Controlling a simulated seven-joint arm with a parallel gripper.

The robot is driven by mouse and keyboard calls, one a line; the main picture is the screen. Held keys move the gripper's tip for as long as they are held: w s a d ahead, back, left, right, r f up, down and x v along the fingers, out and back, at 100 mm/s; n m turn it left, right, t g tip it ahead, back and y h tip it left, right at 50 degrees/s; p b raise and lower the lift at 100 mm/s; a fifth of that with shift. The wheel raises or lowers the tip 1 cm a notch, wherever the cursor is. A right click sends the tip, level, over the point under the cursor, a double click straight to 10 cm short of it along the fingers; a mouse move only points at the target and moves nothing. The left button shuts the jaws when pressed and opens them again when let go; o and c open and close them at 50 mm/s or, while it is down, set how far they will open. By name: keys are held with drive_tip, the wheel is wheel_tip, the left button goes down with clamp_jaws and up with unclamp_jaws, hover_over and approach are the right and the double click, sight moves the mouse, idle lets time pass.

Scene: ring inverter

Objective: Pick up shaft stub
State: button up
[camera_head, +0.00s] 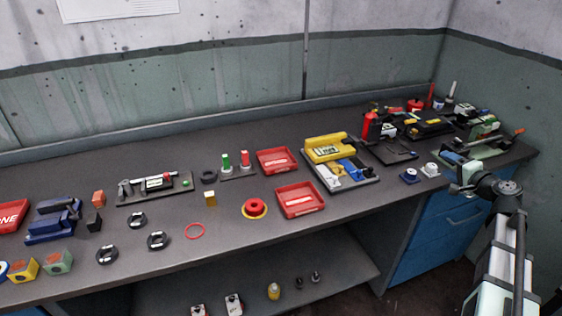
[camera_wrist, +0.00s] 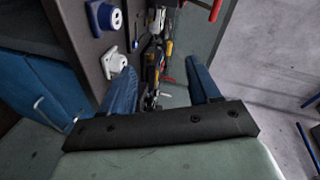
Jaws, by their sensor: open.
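I cannot tell for sure which thing is the shaft stub. Small dark upright pieces (camera_head: 299,283) stand on the lower shelf in the head view, too small to make out. My gripper (camera_wrist: 163,88) is open in the wrist view, its two blue fingers wide apart with nothing held between them. In the head view my gripper (camera_head: 458,189) is at the far right, by the bench's front edge near a green vise-like device (camera_head: 472,155).
The long dark bench (camera_head: 345,205) carries red trays (camera_head: 299,200), a yellow machine (camera_head: 325,149), black rings (camera_head: 158,240) and a red button (camera_head: 254,207). A blue socket (camera_head: 410,176) and a white socket (camera_head: 430,170) lie near my gripper. Blue drawers (camera_head: 437,238) stand below.

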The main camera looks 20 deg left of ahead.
drive_tip(key=w+a+r, duration=0.1)
drive_tip(key=a+r, duration=0.3)
drive_tip(key=a, duration=0.1)
drive_tip(key=s+a+f+n+g+y, duration=0.1)
drive_tip(key=a+n, duration=0.2)
drive_tip(key=a, duration=0.9)
drive_tip(key=s+a+f+n+g+y, duration=0.1)
drive_tip(key=s+a+f+n+g, duration=0.15)
drive_tip(key=a, duration=0.85)
drive_tip(key=n+g+y, duration=0.2)
drive_tip(key=n+g, duration=0.3)
drive_tip(key=n, duration=1.1)
approach(127, 184)
drive_tip(key=x, duration=0.9)
drive_tip(key=shift+a+f, duration=0.1)
drive_tip(key=shift+a, duration=0.05)
clamp_jaws()
